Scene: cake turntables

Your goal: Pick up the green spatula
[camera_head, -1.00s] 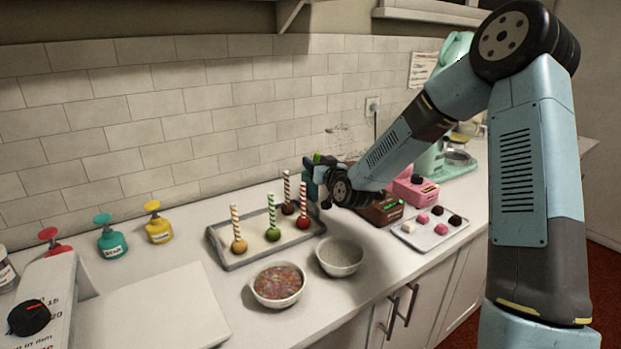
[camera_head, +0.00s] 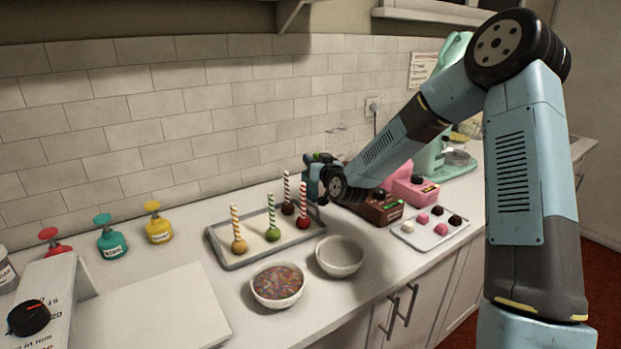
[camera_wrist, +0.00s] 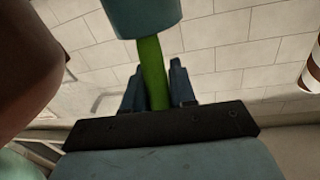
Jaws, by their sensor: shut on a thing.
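In the wrist view, a narrow green strip, the green spatula (camera_wrist: 152,72), runs down between the two dark fingers of my gripper (camera_wrist: 158,88). My gripper is shut on it. The spatula's upper end meets a blue-teal rounded piece (camera_wrist: 143,14); I cannot tell whether that is part of it or a holder. In the head view my gripper (camera_head: 314,178) is small, near the wall behind the cake-pop tray, and the spatula cannot be made out clearly there.
A grey tray (camera_head: 232,264) with striped-stick cake pops stands close to my gripper. Two bowls, one of sprinkles (camera_head: 278,302) and one empty (camera_head: 340,262), stand in front. Brown (camera_head: 380,212) and pink (camera_head: 418,196) boxes stand right of my gripper. The tiled wall is close behind.

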